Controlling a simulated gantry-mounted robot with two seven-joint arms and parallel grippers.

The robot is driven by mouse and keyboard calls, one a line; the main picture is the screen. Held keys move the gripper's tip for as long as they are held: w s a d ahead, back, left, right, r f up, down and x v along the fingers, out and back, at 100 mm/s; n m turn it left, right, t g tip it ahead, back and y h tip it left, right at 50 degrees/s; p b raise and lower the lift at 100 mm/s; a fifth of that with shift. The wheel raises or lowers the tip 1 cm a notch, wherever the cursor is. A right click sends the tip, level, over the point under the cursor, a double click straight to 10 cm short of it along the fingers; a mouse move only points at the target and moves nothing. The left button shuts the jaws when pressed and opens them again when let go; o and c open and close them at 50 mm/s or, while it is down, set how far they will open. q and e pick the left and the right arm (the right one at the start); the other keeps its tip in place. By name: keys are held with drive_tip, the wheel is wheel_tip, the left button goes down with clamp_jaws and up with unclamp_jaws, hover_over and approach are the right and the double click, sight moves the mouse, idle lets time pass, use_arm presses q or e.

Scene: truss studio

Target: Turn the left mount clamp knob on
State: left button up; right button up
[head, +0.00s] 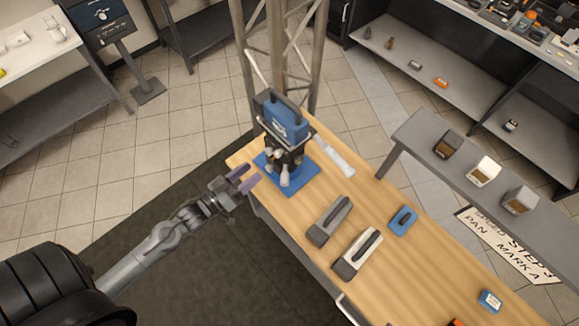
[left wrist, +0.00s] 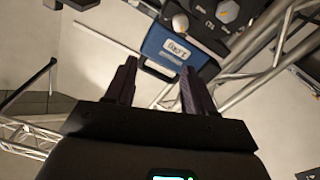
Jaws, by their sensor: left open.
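The mount (head: 287,150) is a blue and black device with a handle on top. It stands on a blue base plate (head: 300,181) at the far left end of the wooden table. Small light knobs show on its front, and I cannot tell which one is the left clamp knob. My left gripper (head: 249,177) is open and empty, just left of the mount and apart from it. In the left wrist view, the fingers (left wrist: 152,88) point toward the blue labelled body (left wrist: 170,47), with a pale knob (left wrist: 180,22) beyond. My right gripper is in neither view.
A metal truss (head: 278,50) rises right behind the mount. A white-handled tool (head: 334,157) lies right of it. A grey shelf (head: 430,125) stands at right.

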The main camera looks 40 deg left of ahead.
sight(275, 155)
use_arm(q)
drive_tip(key=w+f, duration=0.1)
drive_tip(key=w, duration=0.2)
drive_tip(key=w+f, duration=0.1)
drive_tip(key=w, duration=0.2)
drive_tip(key=w+f, duration=0.1)
drive_tip(key=w, duration=0.3)
drive_tip(key=shift+d+f, duration=0.35)
drive_tip(key=shift+d, duration=0.05)
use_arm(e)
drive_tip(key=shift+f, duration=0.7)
use_arm(q)
drive_tip(key=shift+c, duration=0.2)
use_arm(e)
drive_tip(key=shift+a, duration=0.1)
use_arm(q)
drive_tip(key=shift+m, duration=0.3)
clamp_jaws()
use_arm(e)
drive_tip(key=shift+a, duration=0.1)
